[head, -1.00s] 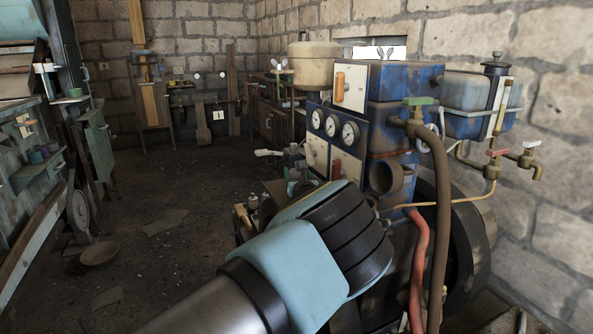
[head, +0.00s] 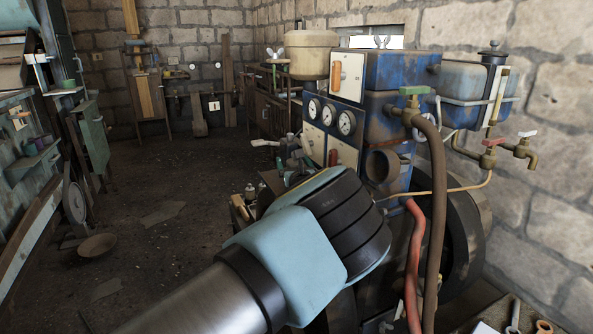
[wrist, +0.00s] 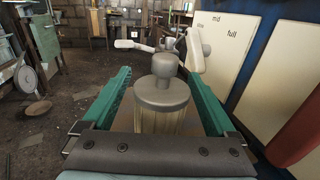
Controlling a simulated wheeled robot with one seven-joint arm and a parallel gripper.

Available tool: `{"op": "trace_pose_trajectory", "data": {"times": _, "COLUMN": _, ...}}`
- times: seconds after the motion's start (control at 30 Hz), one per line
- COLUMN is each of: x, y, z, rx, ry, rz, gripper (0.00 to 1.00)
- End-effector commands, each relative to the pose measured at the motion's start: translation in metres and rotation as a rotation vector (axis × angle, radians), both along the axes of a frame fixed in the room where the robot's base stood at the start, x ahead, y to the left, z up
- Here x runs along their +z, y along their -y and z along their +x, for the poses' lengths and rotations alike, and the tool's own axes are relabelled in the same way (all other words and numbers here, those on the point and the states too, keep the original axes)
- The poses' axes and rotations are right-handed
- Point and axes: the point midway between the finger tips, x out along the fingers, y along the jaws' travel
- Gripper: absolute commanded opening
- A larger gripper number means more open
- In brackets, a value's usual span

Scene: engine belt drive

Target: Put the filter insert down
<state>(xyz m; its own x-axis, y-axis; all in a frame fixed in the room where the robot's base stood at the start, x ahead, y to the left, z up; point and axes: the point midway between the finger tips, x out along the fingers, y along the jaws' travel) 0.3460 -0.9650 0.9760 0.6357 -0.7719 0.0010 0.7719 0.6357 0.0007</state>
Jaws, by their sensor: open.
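In the wrist view, the filter insert (wrist: 160,97) stands upright, a pale ribbed cylinder with a grey round cap and a knob on top. My gripper (wrist: 158,76) is open. Its two teal fingers lie to the left and right of the insert, with visible gaps at the cap. The insert's lower end is hidden by the dark bar of my gripper, so I cannot tell what it rests on.
The blue engine block with gauges (head: 346,122) stands to the right, close beside my arm. A white-handled lever (wrist: 130,44) lies just beyond the insert. A red hose (head: 413,260) and brown pipe (head: 437,200) hang at right. The floor (head: 165,240) at left is mostly open.

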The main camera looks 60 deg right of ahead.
Motion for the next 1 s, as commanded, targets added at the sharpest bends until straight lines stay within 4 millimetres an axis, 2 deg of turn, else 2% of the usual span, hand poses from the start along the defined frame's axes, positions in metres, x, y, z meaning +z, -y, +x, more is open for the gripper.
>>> {"op": "trace_pose_trajectory", "data": {"times": 0.17, "x": -0.003, "y": -0.019, "z": -0.019, "rx": -0.002, "ry": -0.001, "rz": 0.002, "gripper": 0.92}}
{"op": "trace_pose_trajectory", "data": {"times": 0.4, "x": -0.003, "y": -0.058, "z": -0.050, "rx": -0.002, "ry": -0.003, "rz": 0.000, "gripper": 0.92}}
{"op": "trace_pose_trajectory", "data": {"times": 0.6, "x": -0.002, "y": -0.082, "z": -0.068, "rx": -0.001, "ry": -0.003, "rz": 0.001, "gripper": 0.92}}
{"op": "trace_pose_trajectory", "data": {"times": 0.77, "x": -0.002, "y": -0.090, "z": -0.074, "rx": 0.000, "ry": -0.002, "rz": 0.001, "gripper": 0.92}}
{"op": "trace_pose_trajectory", "data": {"times": 1.0, "x": -0.001, "y": -0.091, "z": -0.075, "rx": 0.000, "ry": -0.001, "rz": 0.000, "gripper": 0.92}}
